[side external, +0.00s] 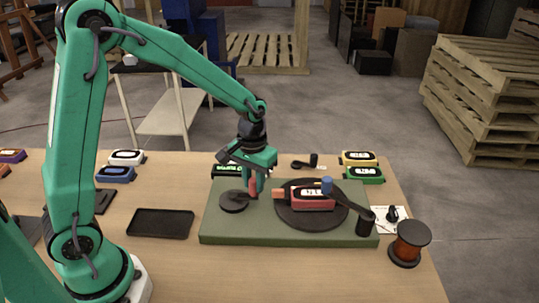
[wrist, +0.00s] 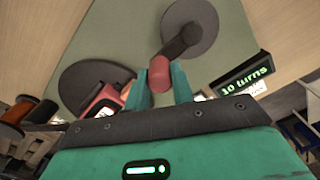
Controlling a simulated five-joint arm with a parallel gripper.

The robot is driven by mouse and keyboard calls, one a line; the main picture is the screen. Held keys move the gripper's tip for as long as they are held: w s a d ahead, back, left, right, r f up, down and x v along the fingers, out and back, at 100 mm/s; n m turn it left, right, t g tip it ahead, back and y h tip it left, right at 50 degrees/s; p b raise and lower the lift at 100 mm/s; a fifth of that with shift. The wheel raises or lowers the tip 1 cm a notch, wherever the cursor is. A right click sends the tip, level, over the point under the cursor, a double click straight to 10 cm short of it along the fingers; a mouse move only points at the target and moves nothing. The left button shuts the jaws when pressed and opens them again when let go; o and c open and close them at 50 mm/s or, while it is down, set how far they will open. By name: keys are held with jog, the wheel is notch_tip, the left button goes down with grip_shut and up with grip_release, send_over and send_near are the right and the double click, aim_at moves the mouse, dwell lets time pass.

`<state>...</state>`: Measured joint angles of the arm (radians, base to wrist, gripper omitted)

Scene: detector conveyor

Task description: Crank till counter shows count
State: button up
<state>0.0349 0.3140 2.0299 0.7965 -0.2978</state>
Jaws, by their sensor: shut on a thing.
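My gripper (side external: 253,181) is shut on the red crank handle (wrist: 159,80), with its two green fingers (wrist: 160,88) on either side of it. A dark crank arm (wrist: 181,42) joins the handle to a small grey disc (wrist: 190,27), which also shows at the left of the green board (side external: 234,201). The counter (wrist: 242,76) is a black box with green lit text, reading "10 turns" in the wrist view. It sits behind my gripper in the side view (side external: 227,170), partly hidden. A red device with a lit display (side external: 307,197) lies on the large dark turntable (side external: 343,218).
A dark arm with a blue knob (side external: 327,185) reaches over the turntable. A reel of orange wire (side external: 409,243) stands at the front right. An empty black tray (side external: 160,223) lies left of the board. Several coloured devices sit along the table's back. The table front is clear.

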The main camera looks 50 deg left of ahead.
jog(key=o, duration=0.7)
jog(key=shift+o, duration=0.2)
jog(key=shift+r, duration=0.1)
jog(key=shift+r, duration=3.9)
jog(key=shift+s+r, duration=0.1)
jog(key=shift+s+r, duration=0.15)
jog(key=shift+r, duration=0.1)
jog(key=s+a+r+m+t, duration=0.1)
jog(key=s+r+m+t, duration=0.2)
jog(key=s, duration=1.3)
jog(key=shift+s+a+r+t, duration=0.2)
jog(key=shift+s+r+t, duration=0.15)
jog(key=shift+r+t, duration=1.45)
jog(key=shift+r+g, duration=0.45)
jog(key=shift+g, duration=0.05)
